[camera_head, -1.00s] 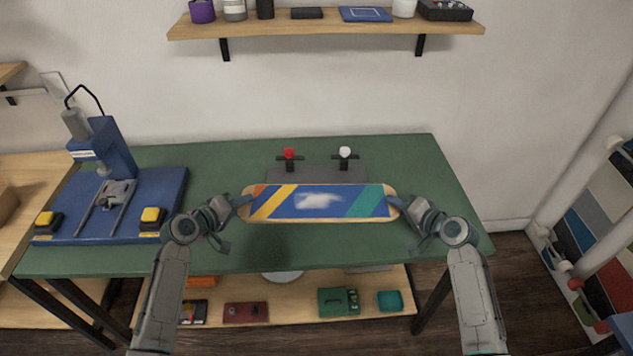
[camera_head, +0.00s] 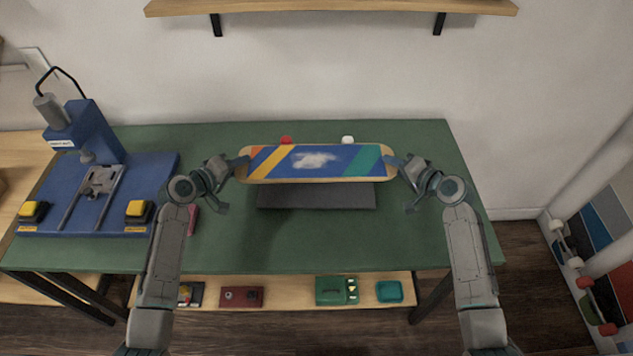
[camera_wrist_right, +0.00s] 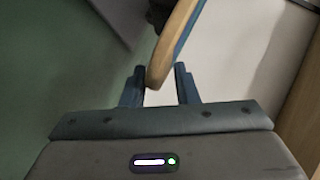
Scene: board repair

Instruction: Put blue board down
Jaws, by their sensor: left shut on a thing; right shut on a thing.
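The blue board (camera_head: 340,162), a skateboard deck with orange, yellow and green stripes and a white patch, is held level between both grippers in the head view. My left gripper (camera_head: 240,170) is shut on its left end. My right gripper (camera_head: 393,168) is shut on its right end. In the right wrist view, the board's wooden edge (camera_wrist_right: 166,58) runs between the right gripper's fingers (camera_wrist_right: 159,88). The board is in front of or above a dark grey stand (camera_head: 315,196) on the green table (camera_head: 300,245). It hides part of the stand, and contact cannot be told.
A red knob (camera_head: 286,140) and a white knob (camera_head: 348,139) show just behind the board. A blue press (camera_head: 90,200) with yellow buttons stands at the table's left. A wooden shelf (camera_head: 330,7) is on the wall above. The table's front is mostly clear.

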